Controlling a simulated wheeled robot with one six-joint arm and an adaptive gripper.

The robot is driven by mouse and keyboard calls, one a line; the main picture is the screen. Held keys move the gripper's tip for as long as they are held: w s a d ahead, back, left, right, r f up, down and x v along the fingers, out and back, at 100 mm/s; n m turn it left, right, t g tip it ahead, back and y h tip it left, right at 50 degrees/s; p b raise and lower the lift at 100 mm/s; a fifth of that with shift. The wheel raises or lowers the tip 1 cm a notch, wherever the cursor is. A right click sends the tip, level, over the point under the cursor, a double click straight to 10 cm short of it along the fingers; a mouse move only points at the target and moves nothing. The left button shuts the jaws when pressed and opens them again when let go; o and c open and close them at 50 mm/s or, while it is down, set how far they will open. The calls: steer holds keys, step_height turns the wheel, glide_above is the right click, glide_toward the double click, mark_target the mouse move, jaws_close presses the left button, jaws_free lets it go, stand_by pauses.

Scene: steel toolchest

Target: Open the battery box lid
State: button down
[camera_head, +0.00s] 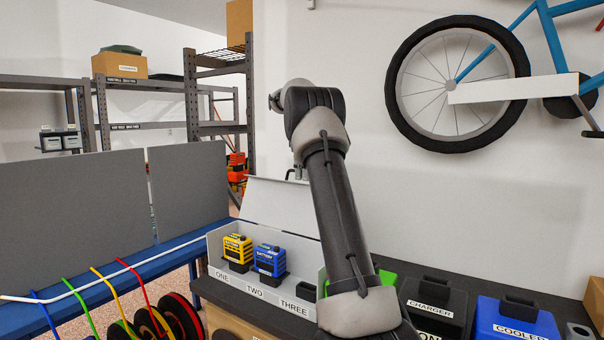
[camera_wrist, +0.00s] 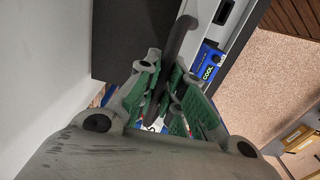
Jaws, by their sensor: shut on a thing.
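The battery box (camera_head: 262,285) is a light grey box with slots labelled ONE, TWO and THREE. Its pale lid (camera_head: 275,205) stands raised and tilted up at the back of the box, so the inside shows. A yellow battery (camera_head: 237,250) is in slot ONE and a blue battery (camera_head: 269,260) in slot TWO. Slot THREE is partly hidden by my arm. My gripper (camera_wrist: 164,68) has green-padded fingers closed around a dark curved bar (camera_wrist: 182,35), which looks like the lid's handle. In the head view my gripper is mostly hidden behind my arm, near the lid's top edge.
A black charger case (camera_head: 432,305) and a blue cooler box (camera_head: 512,318) stand to the right on the same bench. Coloured cables and dark discs are at lower left, with grey panels (camera_head: 188,185) behind. A bicycle (camera_head: 460,85) hangs on the wall.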

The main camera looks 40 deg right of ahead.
steer(key=shift+d, duration=0.1)
steer(key=c, duration=1.5)
jaws_free()
steer(key=shift+r, duration=0.1)
step_height(320, 180, up, 7)
steer(key=shift+r, duration=0.2)
steer(key=shift+s, duration=0.1)
